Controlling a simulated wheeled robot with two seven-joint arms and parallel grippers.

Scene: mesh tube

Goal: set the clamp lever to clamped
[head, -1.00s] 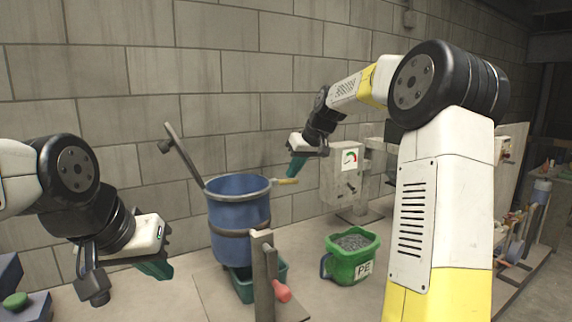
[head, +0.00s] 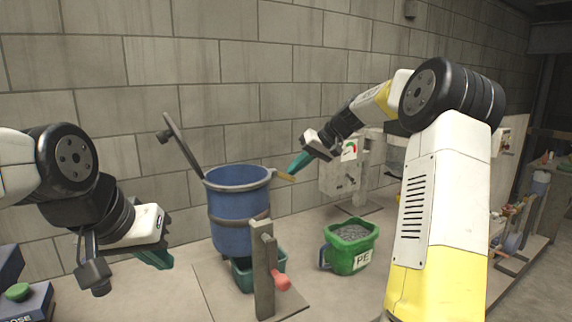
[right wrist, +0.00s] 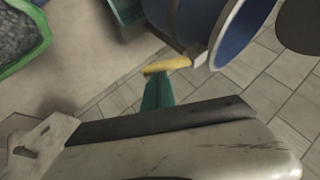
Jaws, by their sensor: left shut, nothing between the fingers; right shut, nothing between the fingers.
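A short lever with a yellow handle (head: 285,176) sticks out to the right from the rim of the blue drum (head: 232,206). My right gripper (head: 292,168) is shut and empty, its teal fingertips right at the yellow handle. In the right wrist view the yellow handle (right wrist: 168,65) lies just beyond the teal fingertips (right wrist: 155,80), crosswise to them. They overlap or nearly meet; I cannot tell whether they touch. The handle's joint to the rim shows as a pale block. My left gripper (head: 155,258) is shut and empty, left of the drum and away from the lever.
The drum's dark lid (head: 184,140) stands tilted up at the left.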

